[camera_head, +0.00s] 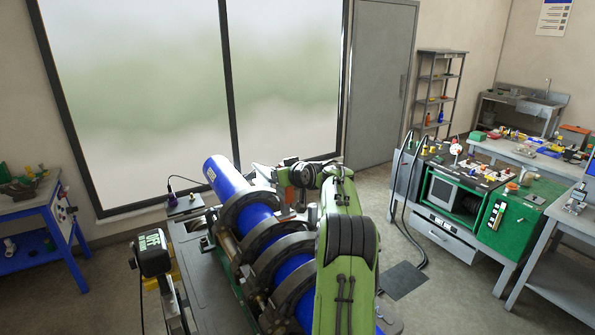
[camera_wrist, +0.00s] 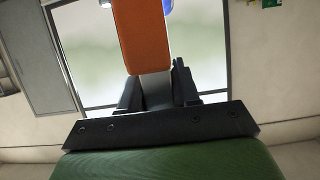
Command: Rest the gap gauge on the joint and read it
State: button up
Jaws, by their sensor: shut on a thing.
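My gripper (camera_wrist: 155,90) is shut on an orange block-like piece, which I take for the gap gauge (camera_wrist: 142,36), in the wrist view. The piece stands out beyond the dark fingers, and its far end is cut off by the frame's top edge. A bit of blue shows beside it. In the head view the blue pipe (camera_head: 226,176) lies in several dark ring clamps (camera_head: 243,212) of the fusion machine. My green arm covers the pipe's right side, and my gripper's fingers are hard to make out there. I cannot tell whether the gauge touches the pipe. The joint is not clearly visible.
A small display unit (camera_head: 153,250) stands left of the machine; its digits are too small to read. A green cabinet (camera_head: 520,222) with cables stands at the right. A blue workbench (camera_head: 45,205) is at the left. Open floor lies between the machine and the cabinet.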

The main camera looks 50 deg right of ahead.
aim_at(285, 206)
jog(key=shift+w+a+r, duration=0.15)
jog(key=shift+a, duration=0.4)
jog(key=shift+d, duration=0.15)
notch_tip(285, 206, down, 9)
jog(key=b, duration=0.8)
jog(key=shift+f+b, duration=0.55)
jog(key=shift+f, duration=0.05)
dwell(0.7)
jog(key=shift+s+f, duration=0.25)
jog(key=shift+f, duration=0.15)
dwell(1.9)
dwell(0.7)
notch_tip(285, 206, up, 8)
jog(key=p, duration=0.6)
jog(key=shift+w, duration=0.15)
jog(key=shift+f, duration=0.15)
dwell(0.5)
